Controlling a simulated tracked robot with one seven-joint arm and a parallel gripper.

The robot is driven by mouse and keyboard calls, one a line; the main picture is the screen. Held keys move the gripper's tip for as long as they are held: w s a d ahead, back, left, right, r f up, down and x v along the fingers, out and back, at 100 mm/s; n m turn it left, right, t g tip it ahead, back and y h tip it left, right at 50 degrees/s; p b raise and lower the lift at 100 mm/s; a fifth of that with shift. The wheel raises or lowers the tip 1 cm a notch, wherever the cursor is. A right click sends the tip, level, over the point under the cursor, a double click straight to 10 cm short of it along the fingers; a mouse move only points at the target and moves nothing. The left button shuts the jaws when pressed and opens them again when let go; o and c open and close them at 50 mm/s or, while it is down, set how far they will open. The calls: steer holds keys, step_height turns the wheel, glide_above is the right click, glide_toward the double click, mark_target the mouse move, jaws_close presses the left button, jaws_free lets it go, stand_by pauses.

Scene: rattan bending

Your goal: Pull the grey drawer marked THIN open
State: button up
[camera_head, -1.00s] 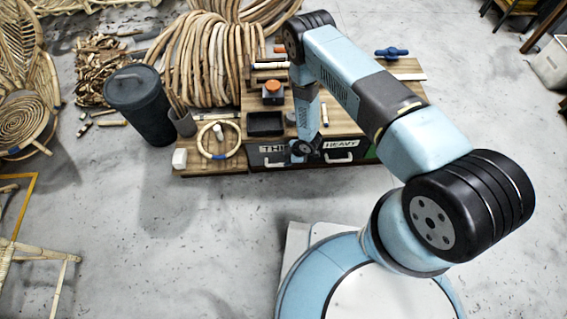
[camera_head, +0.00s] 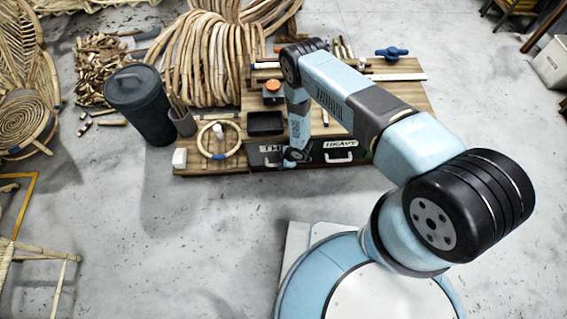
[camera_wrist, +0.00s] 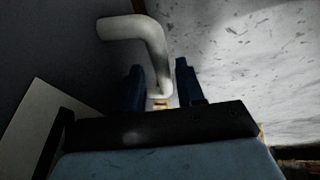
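The grey THIN drawer (camera_head: 258,158) is in the front of the wooden bench, left of the HEAVY drawer (camera_head: 325,157). Its label is partly covered by my arm, and its front looks flush with the bench. My gripper (camera_wrist: 161,80) is at the drawer's front, low beside the label. In the wrist view a pale bent handle (camera_wrist: 150,42) stands out from the dark drawer front (camera_wrist: 50,45). Its near end lies between my two dark blue fingers, which are apart. I cannot tell whether they touch it. A white label (camera_wrist: 35,130) shows at lower left.
On the bench (camera_head: 400,95) are a black tray (camera_head: 265,123), an orange-topped item (camera_head: 272,88) and a blue clamp-like item (camera_head: 391,52). A rattan ring (camera_head: 218,140) lies on the lower shelf at left. A dark bin (camera_head: 140,105) stands beyond. The floor in front is clear.

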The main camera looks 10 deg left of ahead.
jaws_close()
steer(key=shift+w, duration=0.15)
